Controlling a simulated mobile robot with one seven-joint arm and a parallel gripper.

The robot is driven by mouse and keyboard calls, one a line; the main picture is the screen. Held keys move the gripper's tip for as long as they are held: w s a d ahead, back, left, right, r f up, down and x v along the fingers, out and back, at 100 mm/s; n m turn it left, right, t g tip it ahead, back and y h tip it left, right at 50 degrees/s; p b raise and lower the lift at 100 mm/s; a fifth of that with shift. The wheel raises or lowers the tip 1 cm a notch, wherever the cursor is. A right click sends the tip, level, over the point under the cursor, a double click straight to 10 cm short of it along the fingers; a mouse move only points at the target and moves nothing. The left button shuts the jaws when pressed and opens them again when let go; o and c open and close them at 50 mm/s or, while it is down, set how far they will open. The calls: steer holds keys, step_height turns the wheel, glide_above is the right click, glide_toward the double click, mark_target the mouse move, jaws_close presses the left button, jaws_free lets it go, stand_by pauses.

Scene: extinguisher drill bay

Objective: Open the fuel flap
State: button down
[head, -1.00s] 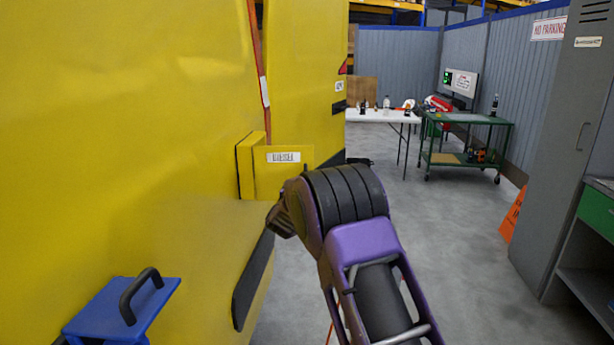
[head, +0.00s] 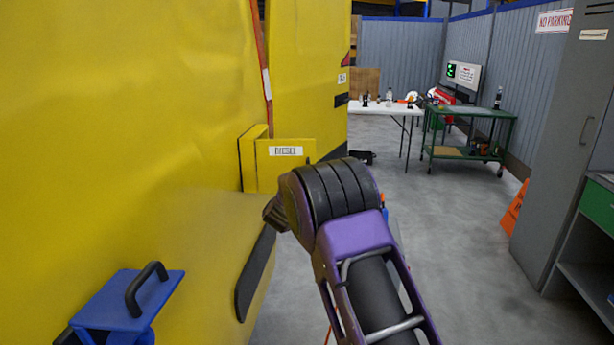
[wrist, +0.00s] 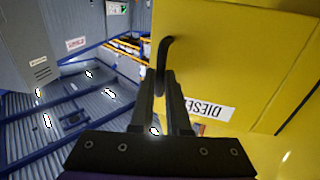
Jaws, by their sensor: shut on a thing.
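The fuel flap (head: 285,172) is a yellow square panel with a white DIESEL label, on the side of a big yellow vehicle. In the head view it stands out from the vehicle's side beside a yellow block (head: 253,160); its exact angle is hard to tell. In the wrist view the flap (wrist: 215,70) fills the upper right, label upside down. A black bar handle (wrist: 166,52) sticks out from its edge side. My gripper (wrist: 160,84) is shut on this handle, one finger on each side. In the head view my wrist hides the fingers and the handle.
A blue bracket (head: 120,300) with a black handle juts out at lower left. A grey locker (head: 560,150) and an orange sign (head: 515,208) stand at right. A green cart (head: 470,155) and a white table (head: 385,108) are farther back.

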steer(key=c, duration=1.2)
jaws_free()
steer(key=shift+a+r+y, duration=0.15)
steer(key=shift+a+y, duration=0.15)
steer(key=shift+a, duration=0.65)
steer(key=shift+c, duration=0.2)
steer(key=shift+o, duration=0.3)
steer(key=shift+a, duration=0.15)
steer(key=v, duration=1.7)
steer(key=shift+s+f, duration=0.2)
steer(key=shift+f, duration=0.05)
